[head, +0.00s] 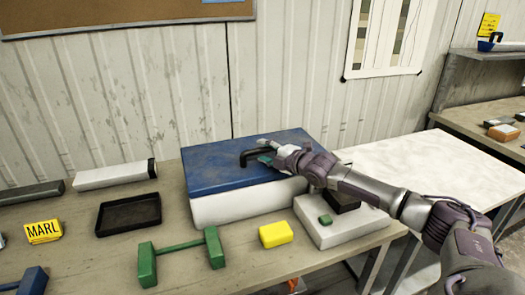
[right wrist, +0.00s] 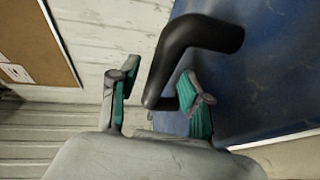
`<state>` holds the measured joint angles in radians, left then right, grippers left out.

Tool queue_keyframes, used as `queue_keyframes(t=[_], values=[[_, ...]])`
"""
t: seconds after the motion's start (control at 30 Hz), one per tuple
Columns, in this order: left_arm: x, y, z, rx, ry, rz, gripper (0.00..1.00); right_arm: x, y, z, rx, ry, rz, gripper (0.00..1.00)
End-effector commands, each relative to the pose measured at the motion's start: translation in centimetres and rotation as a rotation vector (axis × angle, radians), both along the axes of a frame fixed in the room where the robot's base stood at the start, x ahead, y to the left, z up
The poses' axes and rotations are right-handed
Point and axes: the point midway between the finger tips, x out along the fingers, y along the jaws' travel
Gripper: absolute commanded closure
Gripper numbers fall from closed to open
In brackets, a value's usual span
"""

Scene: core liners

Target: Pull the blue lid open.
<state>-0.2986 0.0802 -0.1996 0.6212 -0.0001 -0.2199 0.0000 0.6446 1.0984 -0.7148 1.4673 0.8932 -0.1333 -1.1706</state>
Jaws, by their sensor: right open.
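The blue lid (head: 225,168) lies flat on a white box (head: 240,203) on the table and looks closed. A black handle (head: 245,158) stands on its top; it also shows large in the right wrist view (right wrist: 195,38). My right gripper (head: 266,151) reaches in from the right, over the lid at the handle. In the right wrist view its teal-padded fingers (right wrist: 160,98) are apart, with part of the handle showing between them. I cannot tell whether either finger touches it. My left gripper is not in view.
A white block with a small green piece (head: 326,219) sits under my right arm. A yellow block (head: 276,233), a green dumbbell-shaped piece (head: 182,248), a black tray (head: 128,213) and a yellow MARL label (head: 43,231) lie in front and left. A wall stands behind.

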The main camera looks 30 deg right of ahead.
Motion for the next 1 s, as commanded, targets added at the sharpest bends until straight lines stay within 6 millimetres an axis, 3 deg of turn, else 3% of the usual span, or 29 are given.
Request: queue_keyframes(t=[0.2, 0.5, 0.8, 1.0], values=[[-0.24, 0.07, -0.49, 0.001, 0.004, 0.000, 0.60, 1.24, 0.25, -0.23, -0.001, -0.001, 0.000, 0.53], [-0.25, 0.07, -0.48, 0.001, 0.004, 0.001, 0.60, 1.35, 0.25, -0.21, -0.001, 0.000, 0.000, 0.53], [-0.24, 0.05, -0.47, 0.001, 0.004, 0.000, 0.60, 1.33, 0.25, -0.23, -0.001, 0.000, 0.000, 1.00], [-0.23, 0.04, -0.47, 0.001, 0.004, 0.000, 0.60, 1.31, 0.25, -0.25, -0.001, 0.000, 0.000, 1.00]])
